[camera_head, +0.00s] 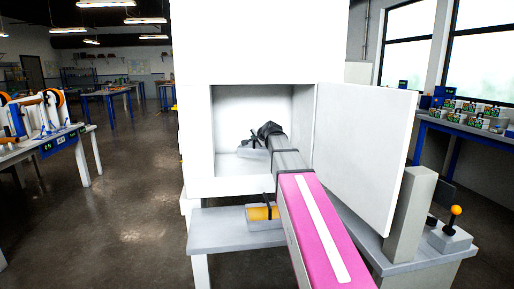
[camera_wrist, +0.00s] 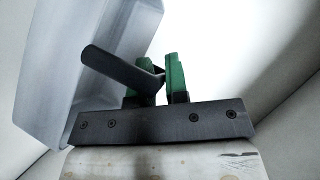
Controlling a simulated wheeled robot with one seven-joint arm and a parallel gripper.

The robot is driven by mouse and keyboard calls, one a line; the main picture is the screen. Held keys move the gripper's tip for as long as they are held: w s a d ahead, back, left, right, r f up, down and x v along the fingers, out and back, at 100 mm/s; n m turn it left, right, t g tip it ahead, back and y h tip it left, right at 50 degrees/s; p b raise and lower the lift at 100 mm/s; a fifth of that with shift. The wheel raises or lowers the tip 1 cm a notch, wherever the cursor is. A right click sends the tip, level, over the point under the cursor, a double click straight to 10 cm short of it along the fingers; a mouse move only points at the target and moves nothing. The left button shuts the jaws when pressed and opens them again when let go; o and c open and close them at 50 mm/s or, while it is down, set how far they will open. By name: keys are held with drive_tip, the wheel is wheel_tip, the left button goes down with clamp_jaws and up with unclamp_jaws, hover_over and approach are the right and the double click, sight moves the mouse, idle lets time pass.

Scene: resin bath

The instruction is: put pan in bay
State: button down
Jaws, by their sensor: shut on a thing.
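The pan (camera_wrist: 85,60) is a pale grey box-like vessel with a dark bar handle (camera_wrist: 112,66). In the wrist view my gripper (camera_wrist: 158,82), with green finger pads, is shut on this handle, and the pan fills the upper left. In the head view the pan (camera_head: 252,153) is inside the open bay (camera_head: 225,110) of the white cabinet, near its floor at the left middle. My dark gripper (camera_head: 264,138) is in the bay just above and right of it. I cannot tell whether the pan touches the bay floor. My arm hides the bay's lower right.
The bay's white door (camera_head: 365,125) stands open to the right of my arm. Below, a grey bench (camera_head: 225,240) holds a grey holder with an orange cylinder (camera_head: 262,213). A grey upright block (camera_head: 409,215) and an orange-knobbed lever (camera_head: 453,215) stand at right.

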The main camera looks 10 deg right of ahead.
drive_tip(key=shift+w+d+f, duration=0.2)
drive_tip(key=shift+d+f, duration=0.1)
drive_tip(key=shift+f, duration=1.9)
drive_tip(key=c, duration=1.1)
unclamp_jaws()
drive_tip(key=shift+f, duration=0.15)
drive_tip(key=v, duration=1.2)
